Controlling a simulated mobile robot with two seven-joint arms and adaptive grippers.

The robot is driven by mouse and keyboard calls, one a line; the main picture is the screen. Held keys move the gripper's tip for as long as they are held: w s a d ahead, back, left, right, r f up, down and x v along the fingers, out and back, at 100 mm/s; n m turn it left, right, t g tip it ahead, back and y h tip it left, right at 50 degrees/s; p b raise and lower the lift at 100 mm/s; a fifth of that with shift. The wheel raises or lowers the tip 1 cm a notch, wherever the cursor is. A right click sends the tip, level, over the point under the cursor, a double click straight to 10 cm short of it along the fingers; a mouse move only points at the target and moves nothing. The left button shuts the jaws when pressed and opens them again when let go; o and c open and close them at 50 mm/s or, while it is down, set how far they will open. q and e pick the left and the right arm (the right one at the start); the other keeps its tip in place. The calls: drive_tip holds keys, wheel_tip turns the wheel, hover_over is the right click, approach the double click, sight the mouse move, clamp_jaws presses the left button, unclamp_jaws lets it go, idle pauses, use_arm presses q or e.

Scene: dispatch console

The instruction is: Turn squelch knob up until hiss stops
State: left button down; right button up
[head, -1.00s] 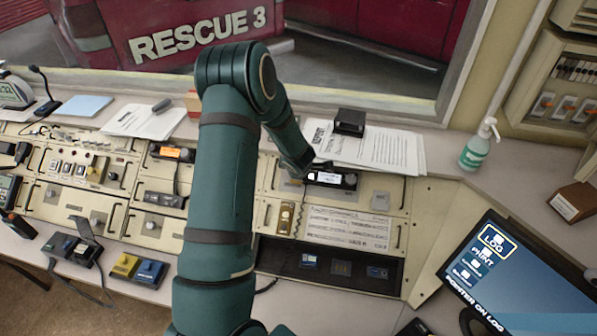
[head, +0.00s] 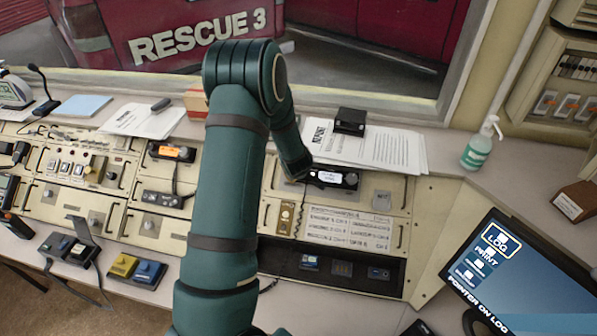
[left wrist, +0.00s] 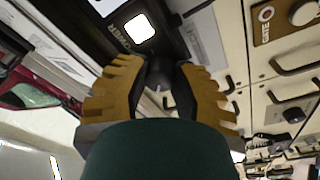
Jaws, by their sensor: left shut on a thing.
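A black radio unit (head: 346,180) with a lit pale screen (head: 330,177) is set in the console panel in the head view. It also shows at the top of the left wrist view, with its bright screen (left wrist: 139,29). A small dark round knob (left wrist: 160,73) stands on the unit's face beside the screen. My left gripper (left wrist: 160,82) is shut on this knob, its two ochre ridged fingers on either side of it. In the head view my own arm hides the knob and most of the fingers. I cannot read the knob's marking. My right gripper is not in view.
Papers (head: 385,150) with a black box (head: 350,121) lie just behind the radio. A green-labelled pump bottle (head: 477,150) stands to the right, beyond a monitor (head: 515,275). Another radio with an orange screen (head: 172,152) is to the left. The panel right of my gripper is open.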

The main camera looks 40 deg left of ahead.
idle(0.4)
use_arm(q)
drive_tip(key=c, duration=1)
unclamp_jaws()
drive_tip(key=shift+o, duration=0.2)
drive_tip(key=shift+r, duration=0.1)
drive_tip(key=v, duration=1.1)
drive_tip(key=shift+s+d+r, duration=0.2)
drive_tip(key=shift+r, duration=0.05)
